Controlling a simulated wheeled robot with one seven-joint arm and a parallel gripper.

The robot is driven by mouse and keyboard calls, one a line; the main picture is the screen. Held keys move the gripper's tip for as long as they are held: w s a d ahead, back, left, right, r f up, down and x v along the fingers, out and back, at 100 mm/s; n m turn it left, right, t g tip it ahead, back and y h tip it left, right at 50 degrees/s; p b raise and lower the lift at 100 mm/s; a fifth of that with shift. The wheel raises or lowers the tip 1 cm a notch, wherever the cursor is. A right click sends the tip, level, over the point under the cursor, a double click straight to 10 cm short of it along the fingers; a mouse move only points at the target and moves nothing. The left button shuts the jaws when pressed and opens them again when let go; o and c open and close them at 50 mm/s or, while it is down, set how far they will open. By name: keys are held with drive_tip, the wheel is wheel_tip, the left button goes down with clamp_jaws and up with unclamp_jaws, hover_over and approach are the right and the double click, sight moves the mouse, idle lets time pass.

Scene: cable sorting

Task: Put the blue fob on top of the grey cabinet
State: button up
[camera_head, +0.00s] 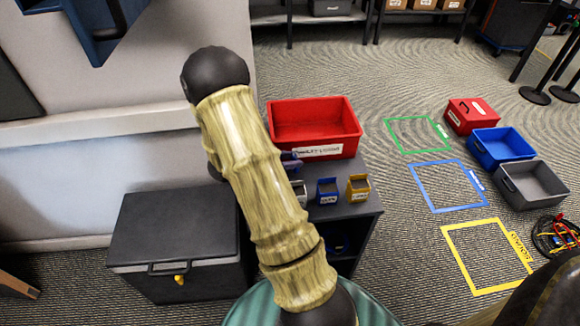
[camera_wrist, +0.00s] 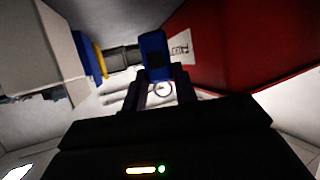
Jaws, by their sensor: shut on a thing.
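The blue fob (camera_wrist: 154,47) is between the fingertips of my gripper (camera_wrist: 158,75) in the wrist view. The gripper is shut on it, and a small ring shows below it. In the head view my arm hides most of the gripper, beside the front of the red bin. A dark grey cabinet (camera_head: 172,228) with a flat, bare top stands at the left in the head view. A yellow tag hangs at its front handle. The fob is apart from this cabinet, to its right.
A red bin (camera_head: 342,117) stands on a dark grey shelf unit (camera_head: 347,209). Small blue (camera_head: 327,191) and yellow (camera_head: 358,187) labelled boxes stand before it. Red (camera_head: 471,116), blue (camera_head: 500,148) and grey (camera_head: 533,186) bins and taped outlines are on the floor at right.

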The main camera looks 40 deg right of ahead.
drive_tip(key=shift+f+b, duration=0.3)
drive_tip(key=shift+f, duration=1.1)
drive_tip(key=shift+f, duration=0.15)
drive_tip(key=o, duration=1)
drive_tip(key=shift+c, duration=0.2)
drive_tip(key=shift+r, duration=0.2)
drive_tip(key=shift+a+r, duration=0.2)
drive_tip(key=shift+a, duration=0.1)
drive_tip(key=p+v, duration=0.3)
drive_tip(key=v, duration=0.8)
drive_tip(key=shift+a, duration=0.15)
